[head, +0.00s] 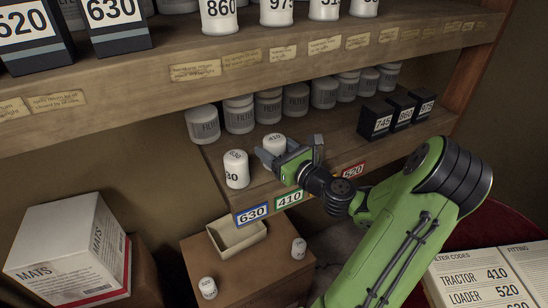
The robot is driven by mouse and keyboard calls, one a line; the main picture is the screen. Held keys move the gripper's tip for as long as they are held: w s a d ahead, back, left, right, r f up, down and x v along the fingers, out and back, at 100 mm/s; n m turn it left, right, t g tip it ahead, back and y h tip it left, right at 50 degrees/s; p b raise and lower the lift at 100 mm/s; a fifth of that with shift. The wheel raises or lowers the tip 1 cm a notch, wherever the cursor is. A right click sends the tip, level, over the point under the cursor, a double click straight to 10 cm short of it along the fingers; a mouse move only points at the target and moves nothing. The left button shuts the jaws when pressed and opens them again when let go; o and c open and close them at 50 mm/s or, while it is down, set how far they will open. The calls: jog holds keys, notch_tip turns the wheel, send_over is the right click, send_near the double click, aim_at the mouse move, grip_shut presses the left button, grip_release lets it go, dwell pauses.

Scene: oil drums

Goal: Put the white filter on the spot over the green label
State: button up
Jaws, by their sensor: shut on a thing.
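The white filter (274,141) is marked 410 and shows its top and upper side behind my gripper (286,150). My gripper is shut on this filter, and its fingers hide the lower part. It is over the lower shelf, behind the green label (289,199), which also reads 410 and is on the shelf's front edge. Whether the filter's base touches the shelf is hidden. Another white filter (236,170) stands upright to the left, behind the blue 630 label (252,214).
Grey filters (240,115) line the shelf's back. Black boxes (376,119) stand at its right, and a red 520 label (353,171) is on its edge. Below are an open tray (240,242) and two small white filters (207,288). The upper shelf (250,70) overhangs.

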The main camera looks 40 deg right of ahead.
jog(key=shift+f, duration=0.55)
jog(key=shift+s+r, duration=0.15)
jog(key=shift+s, duration=0.05)
jog(key=shift+f, duration=0.2)
jog(key=o, duration=1.2)
jog(key=shift+o, duration=0.2)
jog(key=shift+r, duration=0.1)
jog(key=shift+s, duration=0.3)
jog(key=s+a+b, duration=0.1)
jog(key=s+b, duration=0.4)
jog(key=s, duration=0.6)
jog(key=shift+s, duration=0.15)
